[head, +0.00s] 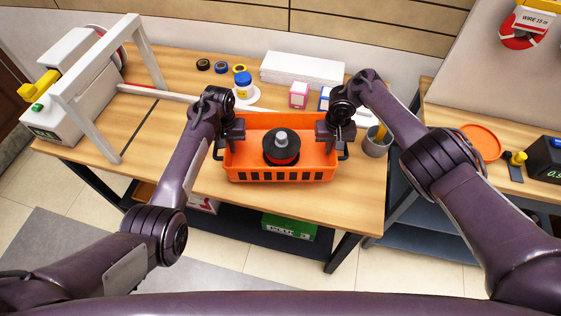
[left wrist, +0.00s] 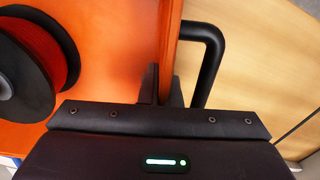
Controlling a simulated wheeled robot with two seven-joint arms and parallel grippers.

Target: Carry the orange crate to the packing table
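The orange crate (head: 234,172) is at the front middle of the wooden table (head: 345,195) with the strapping machine; whether it rests on the top or hangs just above is unclear. A black and red spool (head: 281,150) stands inside it and shows in the left wrist view (left wrist: 40,65). My left gripper (head: 233,131) is at the crate's left wall; in the left wrist view its fingers (left wrist: 161,88) sit closely on both sides of the orange wall, beside the black handle (left wrist: 208,60). My right gripper (head: 327,131) is at the right wall, its finger gap unclear.
The strapping machine (head: 62,98) with a grey arch stands left. A grey cup (head: 377,146) stands close right. Another table (head: 455,115) is right.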

